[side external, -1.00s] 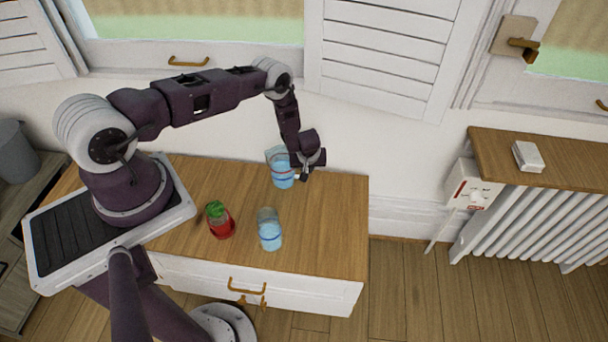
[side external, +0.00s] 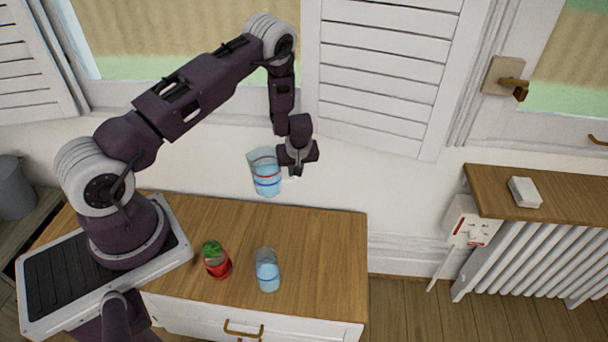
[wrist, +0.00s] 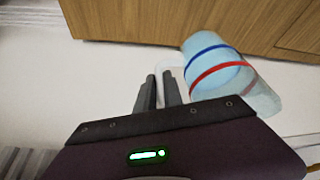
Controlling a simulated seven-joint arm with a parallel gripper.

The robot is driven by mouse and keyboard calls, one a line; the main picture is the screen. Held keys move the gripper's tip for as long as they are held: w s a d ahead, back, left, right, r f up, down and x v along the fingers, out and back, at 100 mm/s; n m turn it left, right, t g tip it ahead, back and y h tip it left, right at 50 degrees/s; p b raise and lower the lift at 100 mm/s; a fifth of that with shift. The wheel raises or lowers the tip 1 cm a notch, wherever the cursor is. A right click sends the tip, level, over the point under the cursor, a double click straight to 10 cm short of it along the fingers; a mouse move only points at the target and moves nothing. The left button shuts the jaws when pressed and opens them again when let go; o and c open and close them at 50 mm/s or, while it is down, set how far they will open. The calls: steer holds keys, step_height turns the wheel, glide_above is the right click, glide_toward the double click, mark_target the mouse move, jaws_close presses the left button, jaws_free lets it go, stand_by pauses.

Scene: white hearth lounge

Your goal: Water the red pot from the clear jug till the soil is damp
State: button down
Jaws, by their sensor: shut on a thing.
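A clear jug (side external: 266,175) with pale blue water and red and blue bands hangs in the air above the back of the wooden cabinet top (side external: 320,240). It looks roughly upright. My gripper (side external: 291,175) is at its right side, shut on it; in the wrist view, the gripper fingers (wrist: 159,80) are close together beside the jug (wrist: 222,75), seemingly at its clear handle. The red pot (side external: 217,266) with a green plant stands on the cabinet top, below and left of the jug. Its soil cannot be made out.
The right part of the cabinet top is bare. The window shutter (side external: 385,75) and wall are behind my arm. A radiator (side external: 535,250) stands far right.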

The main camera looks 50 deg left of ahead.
mark_target(262, 171)
steer(key=s+a+n, duration=0.2)
steer(key=s+a+f+n+g, duration=0.1)
steer(key=s+a+n, duration=0.1)
steer(key=s, duration=0.1)
steer(key=s+a+n+g, duration=0.1)
steer(key=s+a+n, duration=0.1)
steer(key=shift+s+a+f+y, duration=0.15)
steer(key=shift+s+a+y, duration=0.15)
steer(key=shift+a, duration=0.1)
steer(key=s+a+r+n+g+h, duration=0.1)
steer(key=s+a+n+g+h, duration=0.2)
steer(key=s+n, duration=0.8)
steer(key=s+a+r+n+g+h, duration=0.1)
steer(key=s+a+n+h, duration=0.2)
steer(key=s+a+n, duration=0.7)
steer(key=shift+s+d+f+m+y, duration=0.25)
steer(key=shift+s+d+f+y, duration=0.65)
steer(key=shift+f, duration=1.6)
steer(key=shift+s+d+f+m+y, duration=0.4)
steer(key=shift+d+f+y, duration=0.75)
steer(key=shift+f, duration=1.35)
step_height(262, 171, up, 9)
steer(key=d+n+y, duration=0.2)
steer(key=y, duration=0.4)
steer(key=shift+d+n+g, duration=0.25)
steer(key=shift+n+g, duration=0.05)
steer(key=shift+n, duration=0.05)
steer(key=shift+f+y, duration=0.1)
steer(key=shift+y, duration=0.15)
